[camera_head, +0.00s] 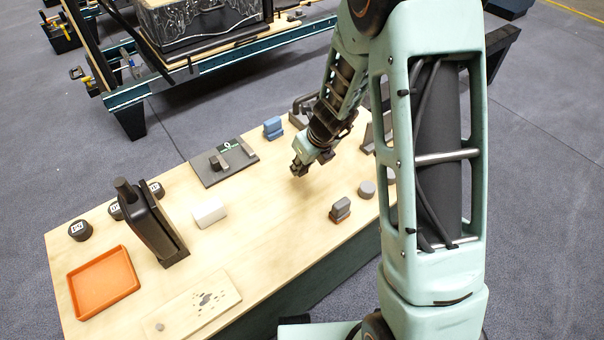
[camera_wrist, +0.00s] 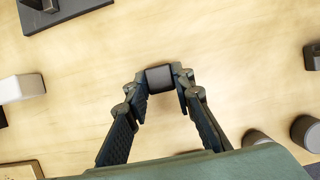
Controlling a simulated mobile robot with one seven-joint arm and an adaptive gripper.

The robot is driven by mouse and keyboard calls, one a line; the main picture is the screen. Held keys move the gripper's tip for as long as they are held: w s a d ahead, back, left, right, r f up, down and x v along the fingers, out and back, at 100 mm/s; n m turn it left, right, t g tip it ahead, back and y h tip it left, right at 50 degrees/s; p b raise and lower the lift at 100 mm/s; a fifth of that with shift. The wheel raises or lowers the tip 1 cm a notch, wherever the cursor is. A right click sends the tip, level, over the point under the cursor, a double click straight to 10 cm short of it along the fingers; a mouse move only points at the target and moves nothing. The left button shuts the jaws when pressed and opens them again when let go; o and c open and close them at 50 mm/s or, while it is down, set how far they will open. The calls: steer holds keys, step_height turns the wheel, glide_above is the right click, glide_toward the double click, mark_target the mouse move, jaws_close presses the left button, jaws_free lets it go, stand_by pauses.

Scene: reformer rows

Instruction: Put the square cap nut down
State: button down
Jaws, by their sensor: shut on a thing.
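The square cap nut (camera_wrist: 160,78) is a small dark block in the wrist view, pinched between my fingertips. My gripper (camera_head: 299,169) is over the far right half of the pale wooden table (camera_head: 262,205) in the head view, pointing down. In the wrist view my gripper (camera_wrist: 160,82) is shut on the nut, with a finger on each side. Bare wood lies beneath and around it. In the head view the nut cannot be made out clearly against the dark fingers. I cannot tell whether it touches the table.
A dark plate (camera_head: 205,172) with small blocks lies left of my gripper. A white block (camera_head: 209,213), a blue block (camera_head: 273,127), a grey-and-red block (camera_head: 340,209) and a grey cylinder (camera_head: 367,188) stand around. An orange tray (camera_head: 79,311) is at left. Clear wood surrounds my gripper.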

mark_target(304, 171)
steer(key=shift+w+f, duration=0.25)
steer(key=shift+f, duration=0.15)
steer(key=shift+w+f+b, duration=0.1)
steer(key=shift+f+b, duration=0.95)
steer(key=shift+f, duration=0.5)
steer(key=shift+f+b, duration=0.4)
steer(key=c, duration=1.7)
jaws_free()
steer(key=shift+o, duration=0.2)
steer(key=p+v, duration=0.6)
steer(key=v, duration=0.7)
